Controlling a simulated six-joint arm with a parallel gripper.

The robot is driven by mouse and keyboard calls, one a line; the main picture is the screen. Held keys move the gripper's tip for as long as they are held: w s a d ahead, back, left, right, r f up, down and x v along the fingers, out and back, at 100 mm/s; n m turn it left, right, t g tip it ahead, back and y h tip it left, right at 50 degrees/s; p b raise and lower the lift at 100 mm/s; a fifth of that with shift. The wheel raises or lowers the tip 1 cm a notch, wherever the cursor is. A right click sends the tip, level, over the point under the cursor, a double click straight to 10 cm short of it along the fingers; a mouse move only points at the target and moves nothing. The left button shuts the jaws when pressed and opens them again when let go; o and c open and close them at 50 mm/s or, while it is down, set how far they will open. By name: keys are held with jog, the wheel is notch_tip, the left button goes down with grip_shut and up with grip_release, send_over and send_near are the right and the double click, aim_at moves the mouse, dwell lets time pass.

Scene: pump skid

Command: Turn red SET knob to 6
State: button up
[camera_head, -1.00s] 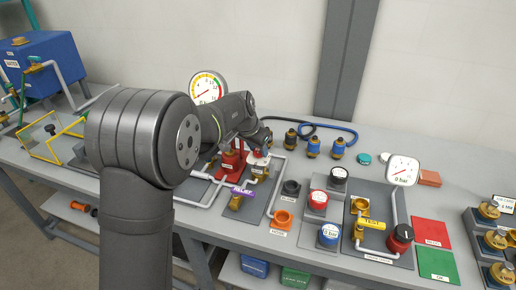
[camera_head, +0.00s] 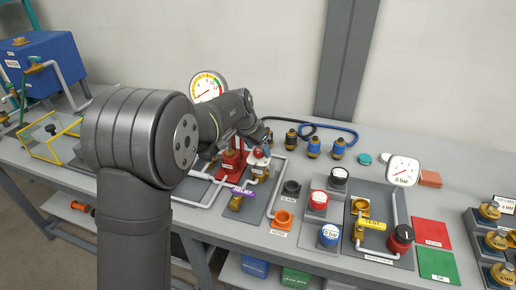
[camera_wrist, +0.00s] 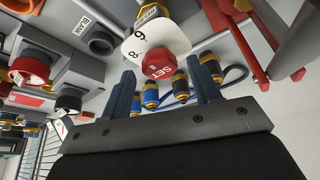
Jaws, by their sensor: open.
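The red SET knob (camera_wrist: 166,60) shows in the wrist view, above a white dial plate (camera_wrist: 148,38) with the digits 6 and 8 on it. In the head view the knob (camera_head: 260,153) is small, beside the purple RELIEF tag (camera_head: 243,191), and its setting cannot be read. My gripper (camera_wrist: 162,68) is open and empty. In the wrist view its two fingers lie to the left and right of the knob in the picture, apart from it. Whether the knob is between the fingertips or beyond them I cannot tell. In the head view my arm mostly hides the gripper.
A red stand (camera_head: 232,162) is close to the knob on its left. A round gauge (camera_head: 208,88) is behind my arm. Several blue and brass fittings (camera_head: 313,147) with hoses stand behind. The TEST panel (camera_head: 352,250) with its knob and gauge is at right.

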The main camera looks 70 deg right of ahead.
jog(key=v, duration=1.6)
jog(key=shift+r, duration=0.4)
jog(key=shift+w+a, duration=0.1)
jog(key=x, duration=1.7)
jog(key=shift+f, duration=0.3)
jog(key=shift+r, duration=0.1)
